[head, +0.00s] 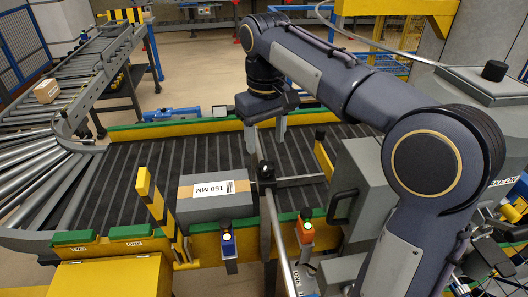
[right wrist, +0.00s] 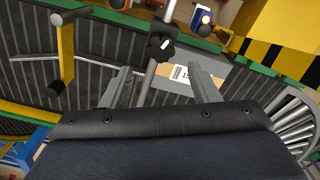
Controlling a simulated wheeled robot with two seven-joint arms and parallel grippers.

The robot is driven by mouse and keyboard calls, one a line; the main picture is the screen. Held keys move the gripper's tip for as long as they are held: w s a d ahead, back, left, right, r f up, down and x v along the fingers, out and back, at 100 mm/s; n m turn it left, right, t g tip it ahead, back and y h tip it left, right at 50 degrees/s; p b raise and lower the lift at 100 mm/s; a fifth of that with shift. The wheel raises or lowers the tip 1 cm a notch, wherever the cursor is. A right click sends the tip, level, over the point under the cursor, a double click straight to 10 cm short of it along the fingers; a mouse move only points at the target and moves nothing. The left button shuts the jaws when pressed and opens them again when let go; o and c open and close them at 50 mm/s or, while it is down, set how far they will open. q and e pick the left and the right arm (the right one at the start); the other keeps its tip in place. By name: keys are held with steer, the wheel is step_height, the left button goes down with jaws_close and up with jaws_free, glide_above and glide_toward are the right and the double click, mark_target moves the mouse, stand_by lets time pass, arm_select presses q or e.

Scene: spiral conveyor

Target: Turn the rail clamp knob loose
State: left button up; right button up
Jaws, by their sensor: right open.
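The rail clamp knob is a small black knob (head: 266,172) on the metal rail beside the belt conveyor. In the right wrist view the lobed black knob (right wrist: 160,47) sits on the rail post, just beyond the fingertips. My right gripper (head: 266,146) is open and empty above the belt, slightly behind the knob in the head view. In the right wrist view its two grey fingers (right wrist: 159,70) stand apart, with the knob roughly between their lines and no visible contact. My left gripper is not in view.
A grey carton labelled 150 MM (head: 186,204) stands at the belt's near side, left of the knob. Yellow posts (head: 150,195) flank it. Blue (head: 228,242) and orange (head: 305,232) sensor-like units are at the near edge. A small box (head: 46,91) rests on the roller conveyor.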

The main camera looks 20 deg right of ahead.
mark_target(266, 165)
steer(key=f, duration=0.6)
steer(key=shift+s+f, duration=0.2)
steer(key=c, duration=1)
